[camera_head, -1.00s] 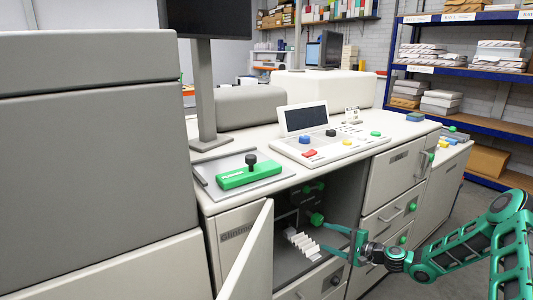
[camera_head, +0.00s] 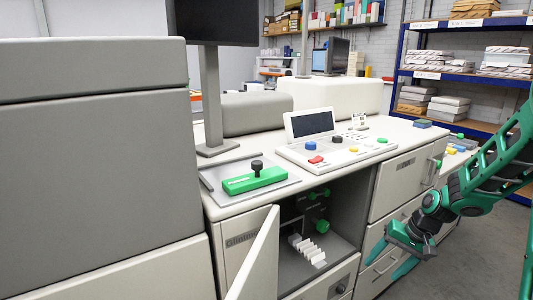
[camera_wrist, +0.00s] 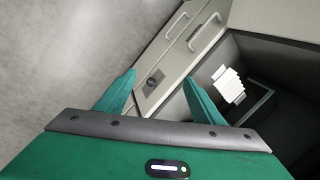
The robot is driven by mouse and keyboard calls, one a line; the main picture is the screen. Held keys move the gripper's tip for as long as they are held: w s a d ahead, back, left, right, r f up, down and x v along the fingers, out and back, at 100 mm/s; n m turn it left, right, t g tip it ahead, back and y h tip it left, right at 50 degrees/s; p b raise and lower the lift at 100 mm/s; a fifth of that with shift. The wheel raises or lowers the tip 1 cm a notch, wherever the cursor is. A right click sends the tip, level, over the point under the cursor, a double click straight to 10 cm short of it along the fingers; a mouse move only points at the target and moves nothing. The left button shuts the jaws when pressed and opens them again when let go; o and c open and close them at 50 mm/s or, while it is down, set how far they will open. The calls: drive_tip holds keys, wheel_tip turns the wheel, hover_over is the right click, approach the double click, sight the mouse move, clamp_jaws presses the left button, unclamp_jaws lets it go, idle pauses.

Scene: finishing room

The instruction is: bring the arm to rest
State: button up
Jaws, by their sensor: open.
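My gripper (camera_head: 388,260) is open and empty, at the right of the head view, in front of the drawer fronts and pointing down. In the wrist view its two green fingers (camera_wrist: 159,80) are spread apart with nothing between them. My green arm (camera_head: 495,165) is bent and comes in from the right edge.
The cabinet door (camera_head: 256,262) stands open to the left. Drawers (camera_head: 400,185) are close behind the gripper. Blue shelving (camera_head: 470,75) is at the back right. The floor at right is clear.

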drive_tip(key=s+d+r+h, duration=0.1)
drive_tip(key=s+r, duration=0.4)
drive_tip(key=s, duration=0.5)
drive_tip(key=s+d+r+m+g+h, duration=0.1)
drive_tip(key=s+r, duration=0.4)
drive_tip(key=s, duration=0.6)
drive_tip(key=s+d+r+g+h, duration=0.1)
drive_tip(key=s+d+r, duration=0.2)
drive_tip(key=s, duration=0.7)
wheel_tip(320, 180, up, 2)
drive_tip(key=shift+s+r+m, duration=0.15)
drive_tip(key=shift+m, duration=0.25)
drive_tip(key=shift+d, duration=0.1)
drive_tip(key=shift+w+f+h, duration=0.25)
drive_tip(key=shift+w+h, duration=0.05)
drive_tip(key=shift+w, duration=0.35)
